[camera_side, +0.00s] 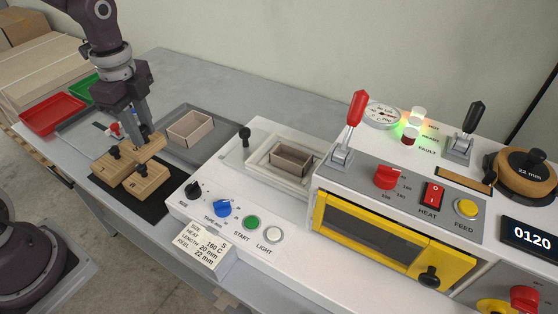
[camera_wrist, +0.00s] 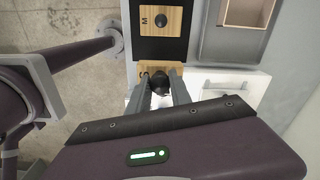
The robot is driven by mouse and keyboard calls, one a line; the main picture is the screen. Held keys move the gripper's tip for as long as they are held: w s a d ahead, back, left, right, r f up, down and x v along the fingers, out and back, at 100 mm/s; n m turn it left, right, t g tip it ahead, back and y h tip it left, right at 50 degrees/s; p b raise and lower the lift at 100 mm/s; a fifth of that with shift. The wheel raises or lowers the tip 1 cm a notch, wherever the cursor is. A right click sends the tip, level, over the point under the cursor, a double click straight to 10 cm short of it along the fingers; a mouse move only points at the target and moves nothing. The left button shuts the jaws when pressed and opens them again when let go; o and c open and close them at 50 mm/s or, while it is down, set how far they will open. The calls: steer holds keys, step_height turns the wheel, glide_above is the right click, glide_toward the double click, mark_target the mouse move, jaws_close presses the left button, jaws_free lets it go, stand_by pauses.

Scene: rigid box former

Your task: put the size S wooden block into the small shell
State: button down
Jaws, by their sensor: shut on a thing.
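My gripper (camera_side: 143,134) is at the block stand on the left in the side view. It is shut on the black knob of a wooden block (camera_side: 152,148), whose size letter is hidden. In the wrist view, the fingers (camera_wrist: 158,88) close around the knob, and the block's edge (camera_wrist: 147,68) shows beyond them. I cannot tell whether the block is lifted. Two other knobbed wooden blocks (camera_side: 112,168) (camera_side: 150,184) are beside it; one marked M (camera_wrist: 177,20) shows in the wrist view. An open shell (camera_side: 291,160) sits in the machine's white recess; it looks like the smaller one.
Another open shell (camera_side: 190,127) stands in a grey tray (camera_side: 219,139) between blocks and machine. A black mat (camera_side: 122,203) lies under the blocks. Red (camera_side: 52,114) and green (camera_side: 83,87) trays are behind left. A black-knobbed post (camera_side: 244,135) and a red lever (camera_side: 352,120) rise near the recess.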

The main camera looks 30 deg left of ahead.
mark_target(145, 124)
steer(key=shift+m, duration=0.3)
steer(key=r, duration=0.5)
steer(key=w+r, duration=0.1)
steer(key=r, duration=0.1)
steer(key=shift+d+r, duration=0.15)
steer(key=shift+r, duration=0.05)
steer(key=w+d+r+m, duration=0.1)
steer(key=w+d+m, duration=1.3)
steer(key=w, duration=0.4)
steer(key=w+d+f+m, duration=0.1)
steer(key=d+f+m, duration=0.2)
steer(key=d, duration=0.7)
step_height(145, 124, down, 14)
steer(key=shift+r, duration=0.2)
steer(key=c, duration=1.2)
jaws_free()
steer(key=shift+f, duration=0.1)
steer(key=shift+o, duration=0.2)
